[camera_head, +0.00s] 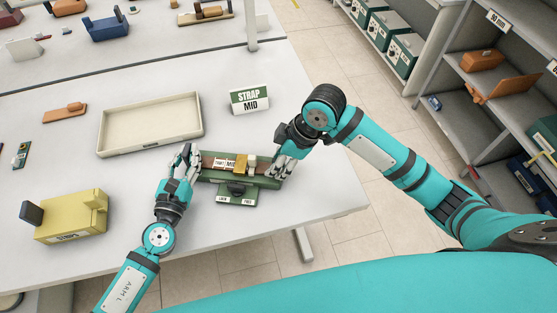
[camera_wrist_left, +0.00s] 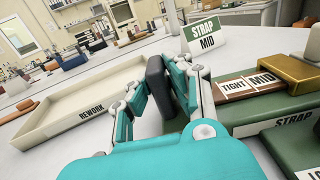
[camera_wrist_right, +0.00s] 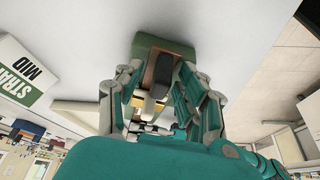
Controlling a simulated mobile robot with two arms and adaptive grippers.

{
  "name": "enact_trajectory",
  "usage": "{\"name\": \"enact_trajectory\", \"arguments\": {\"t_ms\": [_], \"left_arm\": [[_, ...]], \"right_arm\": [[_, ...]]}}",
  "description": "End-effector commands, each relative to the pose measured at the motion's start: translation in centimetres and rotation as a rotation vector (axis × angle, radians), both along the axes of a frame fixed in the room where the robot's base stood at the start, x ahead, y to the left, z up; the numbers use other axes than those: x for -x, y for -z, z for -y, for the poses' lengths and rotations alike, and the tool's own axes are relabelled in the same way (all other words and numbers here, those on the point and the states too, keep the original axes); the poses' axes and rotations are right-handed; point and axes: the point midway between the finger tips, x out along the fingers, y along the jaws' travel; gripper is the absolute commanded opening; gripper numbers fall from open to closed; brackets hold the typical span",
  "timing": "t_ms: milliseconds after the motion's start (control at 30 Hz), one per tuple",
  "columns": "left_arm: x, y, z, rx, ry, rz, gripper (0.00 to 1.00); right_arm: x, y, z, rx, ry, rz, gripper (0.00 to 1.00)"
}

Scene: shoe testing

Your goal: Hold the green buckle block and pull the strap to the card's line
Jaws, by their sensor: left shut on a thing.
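The green buckle block (camera_head: 212,178) lies on the white table, with a brown strap (camera_head: 262,167) along its top and a brass buckle (camera_head: 241,164) across it. TIGHT and MID labels show left of the buckle. A dark lever (camera_head: 236,188) sits at the front between LOCK and FREE. The card (camera_head: 250,100) reads STRAP MID. My left gripper (camera_head: 186,162) is shut on the dark upright tab (camera_wrist_left: 156,82) at the block's left end. My right gripper (camera_head: 281,168) is at the right end, its fingers apart around a black tab (camera_wrist_right: 186,76); contact is unclear.
An empty cream REWORK tray (camera_head: 150,148) lies behind left. A yellow block (camera_head: 75,218) stands at the left front, and a small brown piece (camera_head: 65,112) lies farther back. The table edge is close at right. Shelves (camera_head: 475,95) stand beyond the aisle.

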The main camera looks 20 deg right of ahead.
Motion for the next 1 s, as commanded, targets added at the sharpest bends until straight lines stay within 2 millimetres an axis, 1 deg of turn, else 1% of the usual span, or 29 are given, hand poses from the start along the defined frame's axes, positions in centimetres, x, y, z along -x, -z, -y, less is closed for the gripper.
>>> {"name": "enact_trajectory", "arguments": {"t_ms": [233, 500, 533, 867, 933, 1000], "left_arm": [[0.0, 0.0, 0.0, 0.000, -0.001, 0.000, 0.00], [0.0, 0.0, 0.0, 0.000, 0.000, 0.000, 0.00], [0.0, 0.0, 0.0, 0.000, 0.000, 0.000, 0.00], [0.0, 0.0, 0.0, 0.000, 0.000, 0.000, 0.00], [0.0, 0.0, 0.0, 0.000, 0.000, -0.001, 0.00], [0.0, 0.0, -0.1, 0.000, -0.001, -0.001, 0.00]], "right_arm": [[0.0, 0.1, 0.0, 0.000, 0.000, 0.000, 0.38], [0.0, 0.0, 0.0, -0.001, 0.000, 0.000, 0.03], [0.0, 0.0, 0.0, -0.001, 0.000, 0.000, 0.00], [0.0, 0.0, 0.1, 0.000, -0.001, 0.002, 0.00], [0.3, 0.1, 0.8, 0.001, 0.000, 0.000, 0.00], [0.7, 0.1, 2.0, 0.003, 0.001, 0.001, 0.00]]}}
